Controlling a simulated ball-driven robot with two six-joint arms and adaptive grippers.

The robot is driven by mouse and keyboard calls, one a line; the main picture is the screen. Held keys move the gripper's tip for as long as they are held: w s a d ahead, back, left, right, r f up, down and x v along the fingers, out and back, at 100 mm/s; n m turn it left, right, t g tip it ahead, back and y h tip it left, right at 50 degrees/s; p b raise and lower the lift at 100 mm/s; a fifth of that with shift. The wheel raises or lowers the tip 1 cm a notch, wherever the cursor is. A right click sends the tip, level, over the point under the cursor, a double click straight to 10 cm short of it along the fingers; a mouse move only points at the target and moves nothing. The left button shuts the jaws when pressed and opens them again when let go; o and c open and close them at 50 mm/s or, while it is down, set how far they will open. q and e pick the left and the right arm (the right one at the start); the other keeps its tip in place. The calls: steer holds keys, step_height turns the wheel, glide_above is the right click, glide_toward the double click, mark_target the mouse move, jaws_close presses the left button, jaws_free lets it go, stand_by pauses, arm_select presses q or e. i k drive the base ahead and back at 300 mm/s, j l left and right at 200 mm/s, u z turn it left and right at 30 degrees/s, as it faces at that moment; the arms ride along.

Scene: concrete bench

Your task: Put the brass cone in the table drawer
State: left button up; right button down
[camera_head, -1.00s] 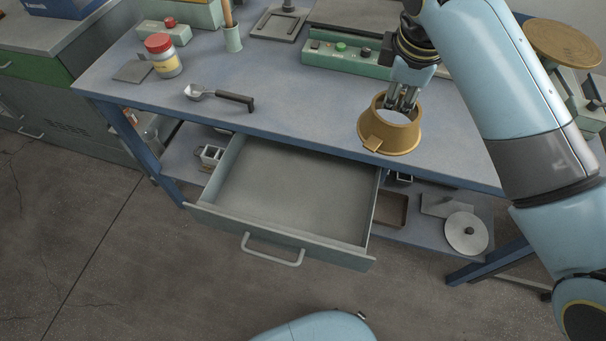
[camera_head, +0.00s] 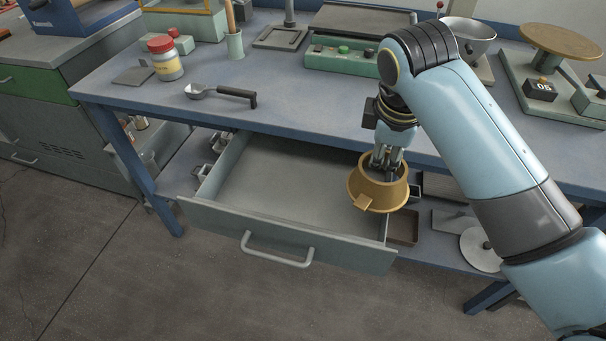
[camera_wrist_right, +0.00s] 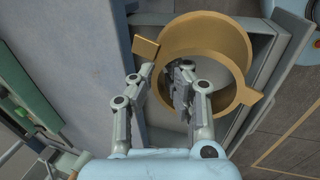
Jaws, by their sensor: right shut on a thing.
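The brass cone (camera_head: 379,196) is a hollow, flared ring with a small tab. My right gripper (camera_head: 383,163) is shut on its upper rim and holds it upright at the right end of the open table drawer (camera_head: 285,190). In the right wrist view the gripper (camera_wrist_right: 165,80) has its fingers at the wall of the cone (camera_wrist_right: 218,42), with the drawer partly behind it. The height of the cone above the drawer floor is hard to tell. The drawer is pulled out and looks empty. My left gripper is not in view.
The drawer's front handle (camera_head: 277,250) faces the floor side. A scoop (camera_head: 220,94), a red-lidded jar (camera_head: 165,58) and a green control box (camera_head: 341,58) stand on the blue bench. A scale (camera_head: 551,78) is at right. A lower shelf holds a grey disc (camera_head: 480,250).

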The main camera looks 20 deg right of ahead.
mark_target(302, 191)
steer(key=l+u, duration=0.15)
steer(key=u, duration=1.3)
steer(key=k+l+u, duration=0.1)
steer(key=k+l, duration=0.65)
steer(key=i+l, duration=0.1)
steer(key=l, duration=0.2)
